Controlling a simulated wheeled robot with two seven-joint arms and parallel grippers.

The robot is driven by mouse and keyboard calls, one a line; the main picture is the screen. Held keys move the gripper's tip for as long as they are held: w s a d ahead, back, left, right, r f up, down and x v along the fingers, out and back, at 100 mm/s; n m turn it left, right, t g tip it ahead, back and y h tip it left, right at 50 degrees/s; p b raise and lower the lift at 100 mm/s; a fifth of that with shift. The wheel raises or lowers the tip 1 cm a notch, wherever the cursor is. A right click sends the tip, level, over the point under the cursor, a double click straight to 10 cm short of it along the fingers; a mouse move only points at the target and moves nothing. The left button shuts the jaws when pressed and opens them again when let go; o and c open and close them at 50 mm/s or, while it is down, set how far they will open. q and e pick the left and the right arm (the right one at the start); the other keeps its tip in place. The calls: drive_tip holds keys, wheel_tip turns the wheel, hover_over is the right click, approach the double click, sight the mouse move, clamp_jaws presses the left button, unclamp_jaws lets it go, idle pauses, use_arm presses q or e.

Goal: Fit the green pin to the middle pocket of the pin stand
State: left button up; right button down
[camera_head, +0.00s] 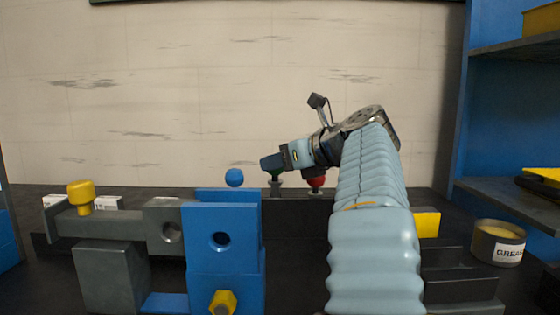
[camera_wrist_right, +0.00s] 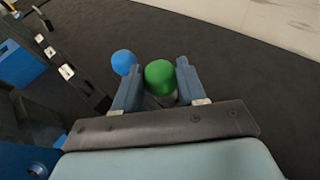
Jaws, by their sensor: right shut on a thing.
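The green pin (camera_wrist_right: 159,77) has a round green head that sits between the two fingers of my right gripper (camera_wrist_right: 157,86) in the right wrist view. In the head view my right gripper (camera_head: 271,164) reaches in from the right and is shut on it; a little green shows just under the fingers. A grey post stands right below the green. A dark pin stand (camera_head: 292,194) lies behind the blue block, mostly hidden. A blue pin (camera_head: 234,177) is left of the green one and a red pin (camera_head: 316,182) right of it. I cannot tell how deep the green pin sits in the middle pocket.
A blue upright block (camera_head: 208,262) with a hole and a yellow hex part (camera_head: 222,302) stands in front. A grey bar with a yellow knob (camera_head: 80,196) is at left. A grease tin (camera_head: 498,243) and blue shelf (camera_head: 512,190) are at right.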

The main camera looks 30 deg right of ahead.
sight(275, 183)
use_arm(q)
drive_tip(key=shift+w+a+f+b, duration=0.1)
drive_tip(key=shift+a+f+b, duration=0.05)
drive_tip(key=shift+f+b, duration=0.35)
drive_tip(key=shift+w+a+f+b, duration=0.1)
drive_tip(key=shift+a+f+b, duration=0.05)
drive_tip(key=shift+f+b, duration=0.35)
use_arm(e)
drive_tip(key=shift+f, duration=1.25)
drive_tip(key=c, duration=0.6)
unclamp_jaws()
drive_tip(key=shift+o, duration=0.2)
